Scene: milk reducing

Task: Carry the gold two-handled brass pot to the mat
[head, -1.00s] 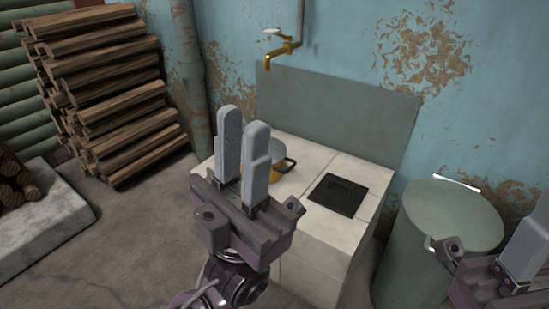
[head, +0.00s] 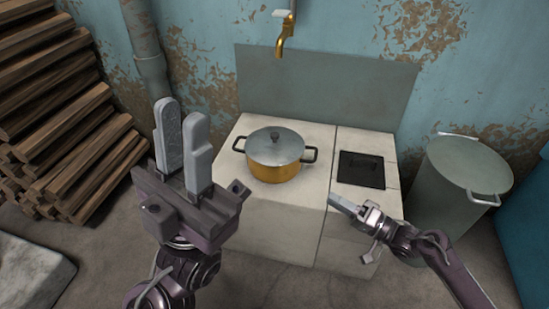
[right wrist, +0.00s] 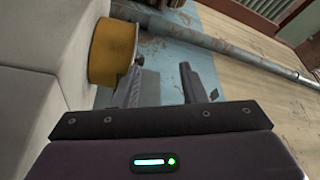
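The gold pot (head: 277,172) stands upright on the left part of the pale counter, with a grey lid and a dark handle on each side. In the right wrist view its gold side (right wrist: 112,52) shows at the upper left, just beyond the fingers. My left gripper (head: 183,120) is raised left of the pot, empty, its fingers apart. My right gripper (head: 340,203) is low by the counter's front edge, to the right of the pot and apart from it. Its fingers are open and empty in the right wrist view (right wrist: 162,88). I see nothing clearly recognisable as a mat.
The pale tiled counter (head: 310,212) has a dark square plate (head: 361,169) on its right part. A brass tap (head: 283,42) hangs above the back panel. A lidded grey-green bin (head: 455,190) stands to the right. Stacked logs (head: 65,120) are at the left.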

